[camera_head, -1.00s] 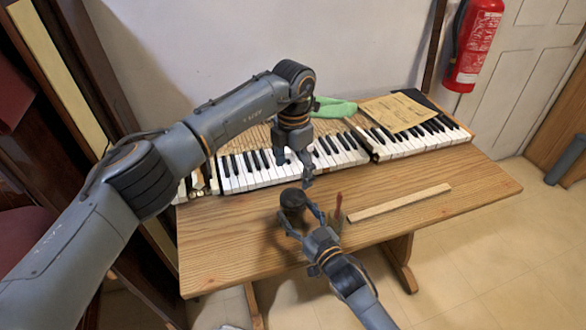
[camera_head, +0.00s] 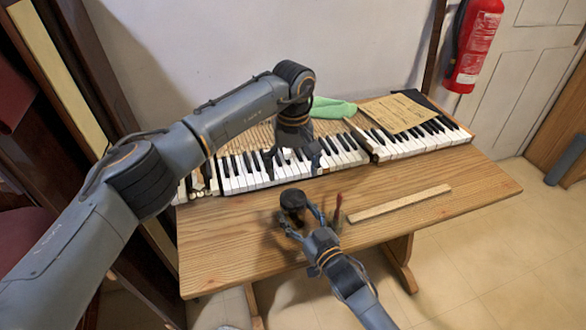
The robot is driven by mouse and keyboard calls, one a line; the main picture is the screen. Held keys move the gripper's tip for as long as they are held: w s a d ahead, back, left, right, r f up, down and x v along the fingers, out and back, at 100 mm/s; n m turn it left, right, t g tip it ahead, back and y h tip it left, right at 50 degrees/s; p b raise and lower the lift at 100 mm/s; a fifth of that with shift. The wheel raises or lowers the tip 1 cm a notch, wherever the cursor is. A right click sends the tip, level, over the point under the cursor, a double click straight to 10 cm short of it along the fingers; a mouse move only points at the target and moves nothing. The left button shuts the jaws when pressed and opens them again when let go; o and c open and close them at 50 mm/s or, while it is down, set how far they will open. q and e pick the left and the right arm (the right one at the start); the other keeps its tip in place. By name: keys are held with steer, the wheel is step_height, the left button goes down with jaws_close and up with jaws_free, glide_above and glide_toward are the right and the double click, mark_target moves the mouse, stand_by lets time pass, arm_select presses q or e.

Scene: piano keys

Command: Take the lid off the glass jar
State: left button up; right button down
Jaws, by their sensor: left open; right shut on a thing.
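A small jar with a dark round lid (camera_head: 293,199) stands on the wooden table near its front middle. The jar's glass body is mostly hidden under the lid and behind the fingers. My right gripper (camera_head: 298,218) comes from the front and is shut on the jar, its fingers on either side just below the lid. My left gripper (camera_head: 292,168) is open and points down above and behind the jar, in front of the piano keys. Its fingers are wide apart and clear of the lid, with nothing between them.
Piano keys (camera_head: 245,172) run along the back of the table (camera_head: 230,250). A wooden strip (camera_head: 400,203) lies to the right. A green cloth (camera_head: 333,108) and paper (camera_head: 395,112) lie behind.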

mark_target(293, 197)
arm_select(q)
steer(key=m, duration=0.2)
steer(key=shift+f+m, duration=0.1)
steer(key=shift+m, duration=0.2)
steer(key=shift+f, duration=3.9)
